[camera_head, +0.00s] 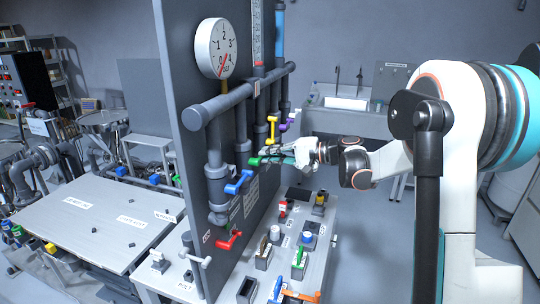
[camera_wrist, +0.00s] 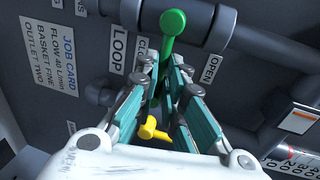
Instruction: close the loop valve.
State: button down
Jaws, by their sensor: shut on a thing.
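The loop valve has a green lever (camera_wrist: 166,50) beside the LOOP label (camera_wrist: 118,50) in the wrist view. Its round green hub (camera_wrist: 172,22) sits at a grey pipe. The lever runs from the hub down between my fingers, between a partly covered label starting "CL" (camera_wrist: 140,48) and the OPEN label (camera_wrist: 211,68). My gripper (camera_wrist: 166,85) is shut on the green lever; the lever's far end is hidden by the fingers. In the head view my gripper (camera_head: 283,156) reaches in from the right to the green handle (camera_head: 256,161) on the dark panel.
A yellow handle (camera_wrist: 152,130) shows between my fingers in the wrist view. In the head view a blue lever (camera_head: 239,182) and a red lever (camera_head: 229,240) sit lower left, with a gauge (camera_head: 216,48) above. The grey bench (camera_head: 325,222) below carries several coloured controls.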

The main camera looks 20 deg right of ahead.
jog(key=c, duration=1.7)
grip_release()
jog(key=shift+f, duration=0.1)
jog(key=shift+d, duration=0.15)
jog(key=v, duration=1.1)
jog(key=shift+s+d, duration=0.25)
jog(key=shift+s, duration=0.05)
